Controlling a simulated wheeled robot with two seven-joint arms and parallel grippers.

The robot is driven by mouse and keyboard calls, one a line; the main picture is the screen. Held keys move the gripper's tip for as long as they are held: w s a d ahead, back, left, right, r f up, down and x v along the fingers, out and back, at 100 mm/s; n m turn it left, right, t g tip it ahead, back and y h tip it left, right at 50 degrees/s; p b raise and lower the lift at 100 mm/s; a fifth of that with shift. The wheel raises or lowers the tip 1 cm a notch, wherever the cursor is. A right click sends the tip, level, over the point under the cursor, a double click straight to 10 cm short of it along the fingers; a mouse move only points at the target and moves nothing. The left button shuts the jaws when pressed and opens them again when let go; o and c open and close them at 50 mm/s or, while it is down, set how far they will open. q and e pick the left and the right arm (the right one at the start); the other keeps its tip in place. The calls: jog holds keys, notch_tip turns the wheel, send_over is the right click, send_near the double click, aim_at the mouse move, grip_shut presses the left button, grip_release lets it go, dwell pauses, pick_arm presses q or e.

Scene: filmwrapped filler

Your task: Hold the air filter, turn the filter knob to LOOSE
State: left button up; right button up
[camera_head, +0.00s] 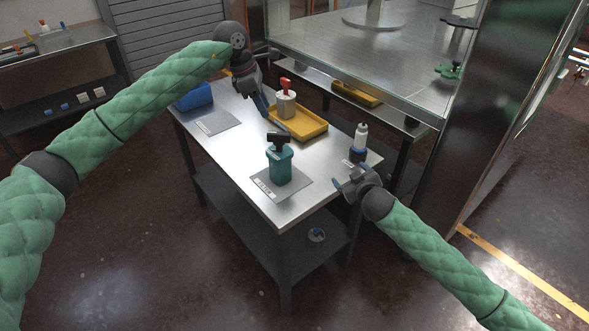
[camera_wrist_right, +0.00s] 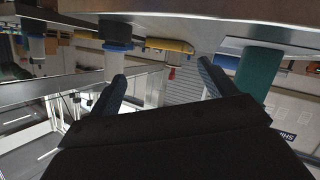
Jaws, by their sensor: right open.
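A teal canister with a black T-shaped knob (camera_head: 278,166) stands upright on a grey labelled mat on the metal table; I take it as the air filter. Its teal body also shows in the right wrist view (camera_wrist_right: 259,72). My left gripper (camera_head: 266,112) points down from above, its blue fingertips just behind the black knob; whether they touch it or how far they are apart I cannot tell. My right gripper (camera_head: 350,182) is open and empty at the table's right front edge, apart from the canister. Its two blue fingers spread in the right wrist view (camera_wrist_right: 160,82). The knob's marking is unreadable.
A yellow tray (camera_head: 312,127) lies behind the canister, with a grey-white cylinder with a red top (camera_head: 286,104) at it. A white bottle with a blue band (camera_head: 359,143) stands near my right gripper. A blue bin (camera_head: 193,97) and an empty mat (camera_head: 215,123) are at the left.

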aim_at(286, 165)
jog(key=a+r+y, duration=0.1)
jog(key=a+y, duration=0.1)
jog(key=a, duration=0.4)
jog(key=a+r+g+y, duration=0.1)
jog(key=a+y, duration=0.1)
jog(key=a, duration=0.3)
jog(key=w+a+r+g+y, duration=0.1)
jog(key=a+y, duration=0.1)
jog(key=a, duration=0.4)
jog(key=shift+a+n, duration=0.3)
jog(key=shift+n, duration=0.1)
jog(key=shift+x, duration=3.95)
jog(key=shift+c, duration=0.4)
jog(key=shift+s, duration=0.1)
jog(key=c, duration=1.4)
jog(key=o, duration=0.6)
jog(key=c, duration=0.3)
jog(key=shift+c, duration=0.2)
